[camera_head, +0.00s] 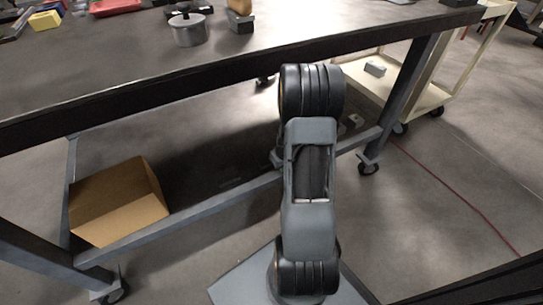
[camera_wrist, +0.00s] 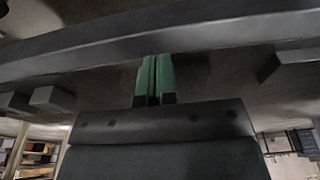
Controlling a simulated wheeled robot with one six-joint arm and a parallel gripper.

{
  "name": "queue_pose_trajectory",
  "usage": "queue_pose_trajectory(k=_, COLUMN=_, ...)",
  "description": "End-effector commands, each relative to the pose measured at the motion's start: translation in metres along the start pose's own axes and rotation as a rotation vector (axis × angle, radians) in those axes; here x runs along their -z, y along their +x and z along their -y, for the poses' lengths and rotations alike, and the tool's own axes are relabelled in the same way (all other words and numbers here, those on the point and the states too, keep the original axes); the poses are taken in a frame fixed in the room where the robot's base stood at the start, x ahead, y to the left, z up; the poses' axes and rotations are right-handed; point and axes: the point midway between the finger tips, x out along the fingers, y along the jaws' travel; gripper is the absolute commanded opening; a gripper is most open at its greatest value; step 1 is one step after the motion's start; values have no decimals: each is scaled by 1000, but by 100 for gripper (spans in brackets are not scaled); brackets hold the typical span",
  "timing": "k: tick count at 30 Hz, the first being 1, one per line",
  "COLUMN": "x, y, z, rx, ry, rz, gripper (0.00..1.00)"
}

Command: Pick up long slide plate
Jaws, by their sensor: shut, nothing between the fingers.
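My gripper (camera_wrist: 155,78) shows in the wrist view as two green fingers close together, with nothing between them. A long dark grey beam (camera_wrist: 160,38) crosses the wrist view just beyond the fingertips. In the head view my arm stands in front of the table, and the gripper itself is hidden. I cannot pick out a long slide plate for sure in either view. Some small items at the far left of the tabletop are cut off by the frame and too unclear to name.
A dark table (camera_head: 120,72) spans the head view. On it are a metal pot (camera_head: 188,32), a grey block (camera_head: 240,22), a red tray (camera_head: 115,6) and a yellow block (camera_head: 45,20). A cardboard box (camera_head: 118,200) sits below. A cream cart (camera_head: 440,85) stands right.

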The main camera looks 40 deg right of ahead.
Motion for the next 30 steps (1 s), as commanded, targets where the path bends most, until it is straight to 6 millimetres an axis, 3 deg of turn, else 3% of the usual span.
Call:
queue_pose_trajectory(k=6, x=42, y=10, z=1, rx=0, ry=-4, rz=-1, gripper=0)
queue_pose_trajectory(k=14, x=78, y=16, z=2, rx=1, ry=-4, rz=1, gripper=0)
queue_pose_trajectory(k=30, x=72, y=33, z=3, rx=2, ry=-4, rz=5, gripper=0)
